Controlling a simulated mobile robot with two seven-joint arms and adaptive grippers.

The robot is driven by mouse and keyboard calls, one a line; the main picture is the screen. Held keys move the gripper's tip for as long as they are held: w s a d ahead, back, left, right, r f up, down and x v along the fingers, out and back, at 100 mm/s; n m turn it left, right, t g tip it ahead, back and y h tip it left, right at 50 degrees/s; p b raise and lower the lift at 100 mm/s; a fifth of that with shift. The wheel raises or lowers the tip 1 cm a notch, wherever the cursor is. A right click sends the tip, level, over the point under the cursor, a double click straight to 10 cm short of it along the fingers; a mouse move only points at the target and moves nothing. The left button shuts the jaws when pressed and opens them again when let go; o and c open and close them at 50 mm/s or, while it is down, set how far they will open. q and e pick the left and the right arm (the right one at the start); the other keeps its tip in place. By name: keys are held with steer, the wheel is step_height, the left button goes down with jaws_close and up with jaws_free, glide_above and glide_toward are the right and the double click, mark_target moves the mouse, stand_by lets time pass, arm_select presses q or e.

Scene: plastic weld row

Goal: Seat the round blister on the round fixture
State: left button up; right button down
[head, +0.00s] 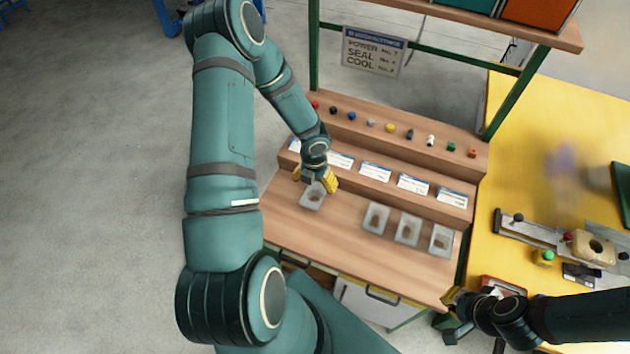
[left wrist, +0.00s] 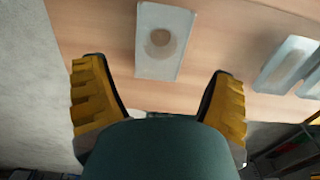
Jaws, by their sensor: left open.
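The round blister (head: 313,204) is a clear tray with a round cavity, lying flat at the left end of the wooden bench. It also shows in the left wrist view (left wrist: 145,62), ahead of the fingers. My left gripper (head: 315,181) is open and empty, with its yellow fingers spread above the blister's far edge; I cannot tell whether they touch it. A beige block with a round opening (head: 611,247), which looks like the round fixture, sits on the yellow table at right. My right gripper (head: 456,300) is low at the bench's right front corner, its jaws unclear.
Several other clear blisters (head: 376,217) lie in a row to the right on the bench (head: 340,222). Behind them rises a stepped shelf with labels and coloured knobs. A green post (head: 515,93) stands at the bench's right back. The yellow table (head: 520,150) has free room at its back.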

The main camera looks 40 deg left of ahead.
mark_target(314, 193)
arm_select(q)
step_height(314, 193, down, 5)
steer(key=b, duration=0.4)
steer(key=shift+f+b, duration=0.4)
steer(key=shift+f, duration=0.25)
arm_select(e)
step_height(314, 193, down, 6)
steer(key=shift+a+r, duration=0.1)
steer(key=shift+a, duration=0.05)
arm_select(q)
steer(key=c, duration=0.8)
steer(key=shift+o, duration=0.2)
steer(key=shift+r, duration=0.1)
steer(key=shift+r+p, duration=2.25)
steer(key=shift+p, duration=0.1)
arm_select(e)
step_height(314, 193, up, 4)
steer(key=shift+r, duration=0.2)
arm_select(q)
steer(key=shift+d, duration=0.1)
